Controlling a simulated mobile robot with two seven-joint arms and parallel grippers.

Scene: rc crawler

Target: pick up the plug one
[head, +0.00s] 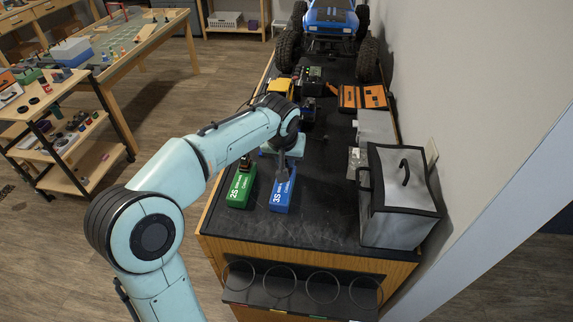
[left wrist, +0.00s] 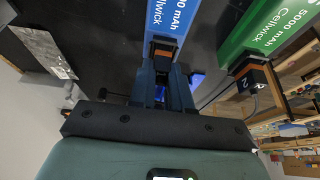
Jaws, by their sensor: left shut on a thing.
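A blue battery pack marked 3S (head: 281,196) lies on the black bench top, with a green pack marked 2S (head: 240,190) to its left. My left gripper (head: 283,168) reaches down to the far end of the blue pack. In the left wrist view, its fingers (left wrist: 165,85) are shut on a black plug with an orange band (left wrist: 162,48) at the end of the blue pack (left wrist: 170,16). A similar plug (left wrist: 256,82) with a pale mark sits at the end of the green pack (left wrist: 258,25). The fingers partly hide the held plug. My right gripper is out of view.
A grey lidded box (head: 398,215) stands at the right of the bench by the wall. An orange case (head: 362,98) and a blue crawler truck (head: 330,18) are farther back. The front of the bench top (head: 310,232) is clear.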

